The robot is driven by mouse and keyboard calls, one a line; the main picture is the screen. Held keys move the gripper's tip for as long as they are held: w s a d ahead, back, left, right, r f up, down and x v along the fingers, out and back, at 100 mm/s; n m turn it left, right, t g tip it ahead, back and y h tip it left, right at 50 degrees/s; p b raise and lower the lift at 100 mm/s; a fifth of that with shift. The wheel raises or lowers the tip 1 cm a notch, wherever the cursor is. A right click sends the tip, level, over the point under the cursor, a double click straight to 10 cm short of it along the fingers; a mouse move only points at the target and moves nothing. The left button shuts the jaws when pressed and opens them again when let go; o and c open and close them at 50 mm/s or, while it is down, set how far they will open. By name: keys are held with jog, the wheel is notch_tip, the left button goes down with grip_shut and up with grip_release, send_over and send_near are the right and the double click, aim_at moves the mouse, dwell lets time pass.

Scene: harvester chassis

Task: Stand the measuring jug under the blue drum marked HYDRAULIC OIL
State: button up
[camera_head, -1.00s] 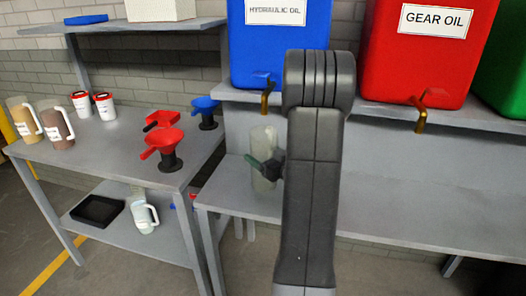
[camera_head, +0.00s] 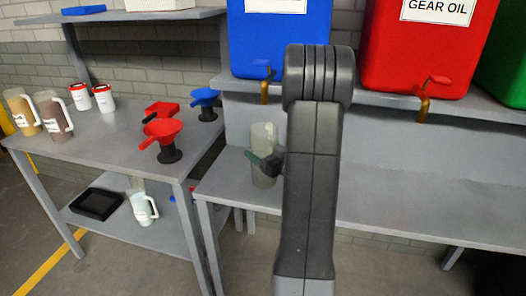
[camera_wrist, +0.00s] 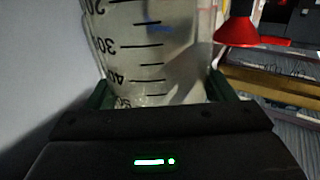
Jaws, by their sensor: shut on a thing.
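The clear measuring jug (camera_head: 263,137) looks upright above the lower bench top, below the blue drum (camera_head: 278,42) and its brass tap (camera_head: 264,92). I cannot tell whether its base touches the bench. The drum's label is cut off by the top of the head view. My gripper (camera_head: 266,163) is shut on the jug, with a green finger across its side. In the wrist view the jug's scaled wall (camera_wrist: 150,45) is between the green fingers (camera_wrist: 160,92). My arm hides part of the bench and gripper.
A red GEAR OIL drum (camera_head: 425,50) with a tap (camera_head: 424,100) stands right of the blue drum, a green drum (camera_head: 505,65) beyond it. The bench (camera_head: 410,192) is clear to the right. The left table holds a red funnel (camera_head: 163,130), blue funnel (camera_head: 206,100), jugs and tubs.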

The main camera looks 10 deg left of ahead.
jog(key=shift+f, duration=0.1)
jog(key=o, duration=1.4)
jog(key=b+v, duration=0.1)
jog(key=v, duration=1.3)
